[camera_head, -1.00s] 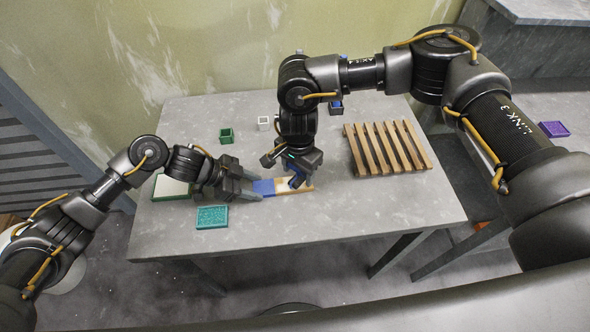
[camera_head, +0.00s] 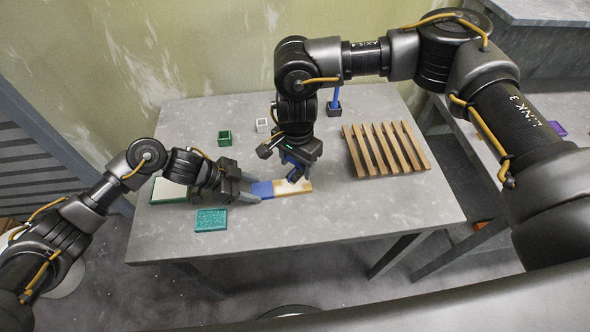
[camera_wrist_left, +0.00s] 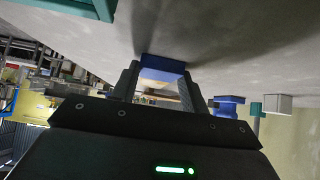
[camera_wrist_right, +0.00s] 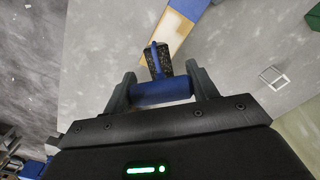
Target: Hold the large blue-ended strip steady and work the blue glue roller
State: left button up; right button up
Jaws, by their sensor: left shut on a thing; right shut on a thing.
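The large strip has a blue end (camera_head: 262,189) and a wood-coloured part (camera_head: 305,187) with a pale patch, and lies flat near the table's front middle. My left gripper (camera_head: 252,190) is shut on its blue end, which also shows between the fingers in the left wrist view (camera_wrist_left: 162,66). My right gripper (camera_wrist_right: 162,88) is shut on the blue handle of the glue roller (camera_wrist_right: 165,93). The roller's dark speckled head (camera_wrist_right: 158,64) is over the wood-coloured part. I cannot tell whether it touches.
A teal tile (camera_head: 211,220) and a green-edged tray (camera_head: 157,198) lie at the left. A slatted wooden rack (camera_head: 387,150) is at the right. The front right is clear.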

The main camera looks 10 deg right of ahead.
pick_arm(q)
jog(key=o, duration=1.4)
jog(key=shift+c, duration=0.2)
jog(key=v, duration=1.2)
